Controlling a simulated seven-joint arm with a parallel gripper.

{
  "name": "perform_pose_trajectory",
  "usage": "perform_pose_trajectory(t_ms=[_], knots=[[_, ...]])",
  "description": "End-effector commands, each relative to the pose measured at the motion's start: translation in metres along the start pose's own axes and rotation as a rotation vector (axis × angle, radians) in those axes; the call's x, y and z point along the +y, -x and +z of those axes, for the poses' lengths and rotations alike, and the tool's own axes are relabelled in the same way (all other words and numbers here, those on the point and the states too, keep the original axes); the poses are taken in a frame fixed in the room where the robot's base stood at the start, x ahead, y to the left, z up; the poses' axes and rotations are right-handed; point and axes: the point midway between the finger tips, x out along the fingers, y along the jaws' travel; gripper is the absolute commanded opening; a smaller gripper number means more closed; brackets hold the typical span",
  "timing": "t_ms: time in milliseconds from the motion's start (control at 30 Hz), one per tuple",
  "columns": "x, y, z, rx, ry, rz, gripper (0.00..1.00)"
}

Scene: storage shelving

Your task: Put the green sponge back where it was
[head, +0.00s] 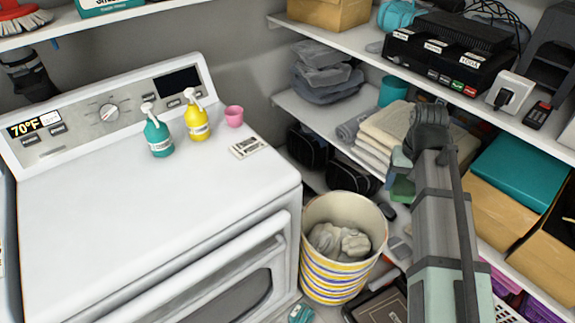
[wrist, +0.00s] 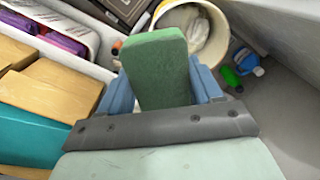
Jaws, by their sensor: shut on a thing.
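The green sponge (wrist: 160,75) is a flat green block in the wrist view, standing out between the two blue-grey fingers of my gripper (wrist: 162,88). My gripper is shut on the sponge and holds it in the air. In the head view the sponge (head: 402,189) shows only partly beside my arm, in front of the middle shelf with the folded towels (head: 385,135). My gripper (head: 401,160) is mostly hidden behind my arm there. I cannot tell which spot the sponge came from.
A striped basket (head: 345,275) with cloths stands on the floor near the white washer (head: 150,215). Two soap bottles (head: 158,134) (head: 197,120) and a pink cup (head: 234,116) stand on the washer, whose front top is clear. Teal and tan boxes (head: 520,175) fill the right shelf.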

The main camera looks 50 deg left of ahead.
Motion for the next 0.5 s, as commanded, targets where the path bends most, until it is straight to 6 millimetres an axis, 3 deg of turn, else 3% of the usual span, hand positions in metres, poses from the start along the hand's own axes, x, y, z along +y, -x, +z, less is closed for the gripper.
perform_pose_trajectory(t_ms=[33, 500], knots=[[-0.018, 0.004, -0.004, 0.000, 0.028, 0.000, 0.31], [-0.168, 0.037, -0.011, 0.000, 0.249, 0.000, 0.31]])
